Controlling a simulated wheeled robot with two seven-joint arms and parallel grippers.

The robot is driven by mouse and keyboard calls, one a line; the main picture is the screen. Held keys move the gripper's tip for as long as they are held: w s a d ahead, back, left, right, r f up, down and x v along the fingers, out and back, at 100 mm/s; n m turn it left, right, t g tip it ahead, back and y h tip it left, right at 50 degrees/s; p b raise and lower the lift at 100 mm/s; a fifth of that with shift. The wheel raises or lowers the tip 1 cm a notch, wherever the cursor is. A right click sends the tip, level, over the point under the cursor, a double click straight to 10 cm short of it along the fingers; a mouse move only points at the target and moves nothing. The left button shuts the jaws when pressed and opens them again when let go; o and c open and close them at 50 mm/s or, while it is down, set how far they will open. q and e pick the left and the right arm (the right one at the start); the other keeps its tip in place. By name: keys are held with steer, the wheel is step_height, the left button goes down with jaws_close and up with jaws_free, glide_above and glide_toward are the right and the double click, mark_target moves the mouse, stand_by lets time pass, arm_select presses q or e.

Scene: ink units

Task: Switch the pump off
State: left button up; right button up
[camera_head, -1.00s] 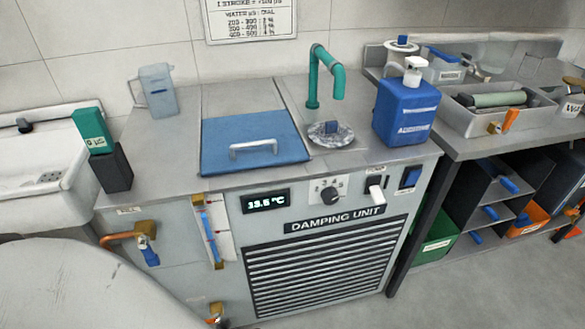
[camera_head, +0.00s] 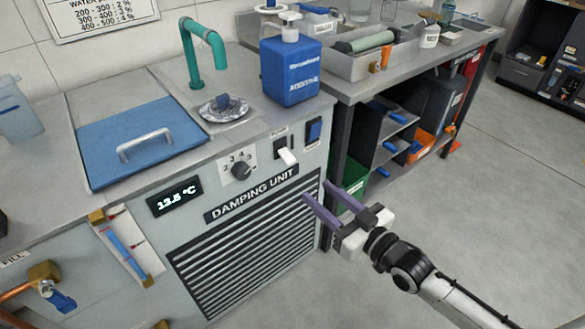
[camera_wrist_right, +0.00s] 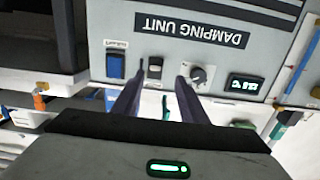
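The damping unit (camera_head: 245,190) is a grey cabinet with a front panel. On its upper right are a white lever on a dark plate (camera_head: 287,156) and a blue rocker switch (camera_head: 314,130); their small labels are too blurred to read, so I cannot tell which is the pump's. My right gripper (camera_head: 315,189) is open and empty, its purple fingers pointing at the panel from below right, apart from the switches. The wrist view is upside down: the blue switch (camera_wrist_right: 115,65) and lever (camera_wrist_right: 155,68) appear beyond the fingertips (camera_wrist_right: 158,80). My left gripper is out of view.
A blue additive canister (camera_head: 290,72) stands above the switches. A shelved bench (camera_head: 400,80) is on the right. The floor (camera_head: 470,190) there is clear.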

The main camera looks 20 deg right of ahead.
mark_target(290, 158)
steer(key=shift+t, duration=0.3)
steer(key=x, duration=0.3)
steer(key=r+x, duration=0.1)
steer(key=x, duration=0.3)
steer(key=d+b+x, duration=0.1)
steer(key=x, duration=0.3)
steer(key=shift+w+r, duration=0.2)
steer(key=shift+r, duration=0.1)
